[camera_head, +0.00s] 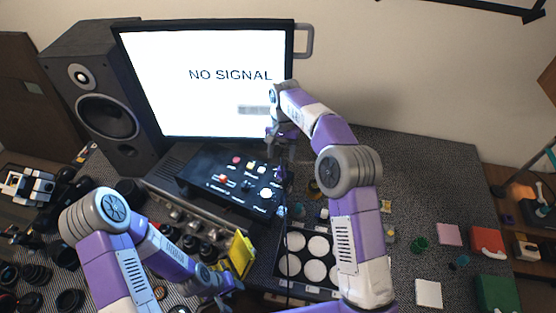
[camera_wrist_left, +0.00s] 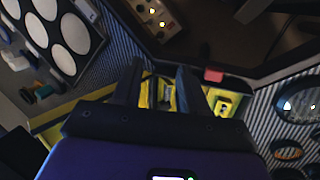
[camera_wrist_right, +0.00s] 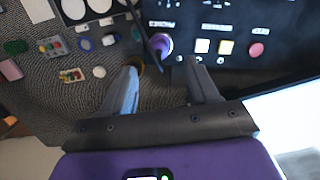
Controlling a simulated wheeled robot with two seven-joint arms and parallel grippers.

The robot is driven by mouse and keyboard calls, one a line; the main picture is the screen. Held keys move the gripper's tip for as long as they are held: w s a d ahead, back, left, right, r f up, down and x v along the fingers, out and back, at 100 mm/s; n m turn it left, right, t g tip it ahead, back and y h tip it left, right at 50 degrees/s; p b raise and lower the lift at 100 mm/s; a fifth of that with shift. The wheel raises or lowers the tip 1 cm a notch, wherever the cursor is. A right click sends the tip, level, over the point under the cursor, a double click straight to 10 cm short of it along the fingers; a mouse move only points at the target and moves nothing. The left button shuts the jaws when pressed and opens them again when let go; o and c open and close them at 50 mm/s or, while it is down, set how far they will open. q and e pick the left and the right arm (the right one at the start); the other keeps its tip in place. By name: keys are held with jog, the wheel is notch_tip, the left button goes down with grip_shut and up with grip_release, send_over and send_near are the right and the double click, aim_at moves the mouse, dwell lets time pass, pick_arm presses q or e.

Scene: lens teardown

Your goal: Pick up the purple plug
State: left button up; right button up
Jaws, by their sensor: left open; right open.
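The purple plug (camera_wrist_right: 162,43) sits at the edge of the black control panel (camera_wrist_right: 215,25), with a dark cable running from it. In the head view the plug (camera_head: 281,172) is at the panel's right edge, partly hard to make out beneath my right gripper. My right gripper (camera_wrist_right: 162,72) is open, its fingertips short of the plug, which lies between them in line. In the head view the right gripper (camera_head: 280,148) is above the panel's right side. My left gripper (camera_wrist_left: 157,82) is open near a yellow object (camera_wrist_left: 165,95); it is low in the head view (camera_head: 232,287).
A monitor (camera_head: 205,85) reading "NO SIGNAL" and a speaker (camera_head: 105,100) stand behind the panel. A tray with white discs (camera_head: 314,270) lies in front, and the yellow holder (camera_head: 241,252) is beside it. Small coloured blocks lie on the right of the table.

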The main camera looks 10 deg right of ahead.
aim_at(281, 167)
jog(key=f, duration=0.5)
jog(key=s+f, duration=0.1)
jog(key=f, duration=0.1)
jog(key=shift+a+f, duration=0.1)
jog(key=shift+f, duration=0.15)
jog(key=shift+r, duration=0.1)
grip_shut()
